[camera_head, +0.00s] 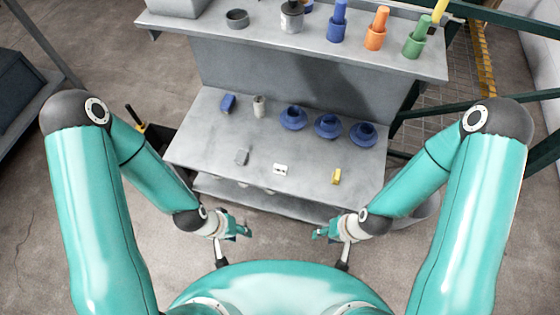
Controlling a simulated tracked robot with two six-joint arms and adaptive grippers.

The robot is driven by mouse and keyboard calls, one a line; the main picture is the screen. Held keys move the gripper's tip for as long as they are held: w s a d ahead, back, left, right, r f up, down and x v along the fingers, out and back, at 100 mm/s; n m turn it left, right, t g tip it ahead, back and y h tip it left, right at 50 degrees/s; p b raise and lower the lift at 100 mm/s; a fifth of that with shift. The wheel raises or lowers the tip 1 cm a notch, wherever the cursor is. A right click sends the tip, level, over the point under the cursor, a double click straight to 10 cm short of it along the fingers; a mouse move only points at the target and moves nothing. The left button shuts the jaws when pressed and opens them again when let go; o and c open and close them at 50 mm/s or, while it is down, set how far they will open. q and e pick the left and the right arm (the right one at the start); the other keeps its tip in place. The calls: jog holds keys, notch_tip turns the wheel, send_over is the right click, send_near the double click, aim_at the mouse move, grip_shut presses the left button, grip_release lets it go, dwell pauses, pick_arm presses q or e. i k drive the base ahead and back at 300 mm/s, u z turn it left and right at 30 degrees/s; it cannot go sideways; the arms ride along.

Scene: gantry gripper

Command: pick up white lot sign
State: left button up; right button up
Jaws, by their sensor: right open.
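The white lot sign (281,169) is a small white piece with dark marks. It sits near the front middle of the grey lower bench (215,140). My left gripper (246,232) is in front of the bench's front edge, below and left of the sign, and apart from it. Its fingers are too small to tell open from shut. My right gripper (318,233) is open and empty in front of the bench, below and right of the sign.
A grey block (242,157) and a yellow piece (337,176) flank the sign. Behind stand a blue block (228,103), a grey cylinder (260,106) and three blue round parts (328,126). An upper shelf (300,45) holds blue, orange and green holders.

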aim_at(281, 170)
jog(key=z, duration=0.7)
jog(key=i, duration=0.15)
jog(key=u, duration=2.8)
jog(key=i, duration=0.9)
jog(key=u, duration=0.75)
jog(key=i, duration=0.3)
jog(key=z, duration=2.9)
